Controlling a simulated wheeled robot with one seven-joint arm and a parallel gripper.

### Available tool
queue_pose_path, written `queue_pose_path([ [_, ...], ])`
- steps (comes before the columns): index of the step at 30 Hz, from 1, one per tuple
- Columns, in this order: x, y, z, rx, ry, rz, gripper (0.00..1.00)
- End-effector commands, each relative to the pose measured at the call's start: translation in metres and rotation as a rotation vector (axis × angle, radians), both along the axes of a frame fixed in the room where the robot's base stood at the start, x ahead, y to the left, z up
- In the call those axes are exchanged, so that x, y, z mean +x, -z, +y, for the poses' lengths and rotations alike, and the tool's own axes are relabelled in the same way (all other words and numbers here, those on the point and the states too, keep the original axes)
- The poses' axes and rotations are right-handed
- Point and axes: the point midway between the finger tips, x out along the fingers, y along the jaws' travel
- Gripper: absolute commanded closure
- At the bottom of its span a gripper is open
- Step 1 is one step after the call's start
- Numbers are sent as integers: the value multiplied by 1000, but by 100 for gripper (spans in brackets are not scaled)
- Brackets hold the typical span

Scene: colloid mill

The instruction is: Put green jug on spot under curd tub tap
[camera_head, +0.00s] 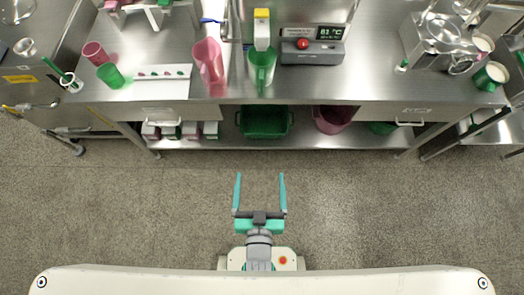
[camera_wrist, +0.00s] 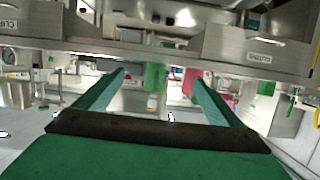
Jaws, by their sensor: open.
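A tall green jug (camera_head: 262,68) stands at the front of the steel counter, below a white and yellow fitting (camera_head: 262,28). A green vessel with white contents (camera_head: 490,75) stands at the far right. A steel tub-like box (camera_head: 437,42) with a small green-tipped part (camera_head: 403,65) is at the right; I cannot tell surely whether this is the curd tub tap. No marked spot is clear. My gripper (camera_head: 260,178) is open and empty above the floor, well short of the counter. In the wrist view its fingers (camera_wrist: 160,80) are apart, with a green object (camera_wrist: 155,77) beyond them.
A pink jug (camera_head: 209,66) stands left of the green jug, and a controller with a red button (camera_head: 303,43) stands right. A green cup (camera_head: 110,75) and pink cup (camera_head: 95,53) are at the left. Bins (camera_head: 265,121) sit on the lower shelf. The floor before the counter is clear.

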Motion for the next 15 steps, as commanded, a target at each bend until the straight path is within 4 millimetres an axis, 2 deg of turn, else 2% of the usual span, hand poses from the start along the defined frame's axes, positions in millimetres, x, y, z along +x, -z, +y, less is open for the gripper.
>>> queue_pose_path([
  [1,-20,-2,-1,-1,-2,3,11],
  [6,-62,-19,-5,-7,-6,-19,11],
  [10,-80,-29,-6,-9,-6,-32,11],
  [15,-88,-34,-6,-11,-8,-39,11],
])
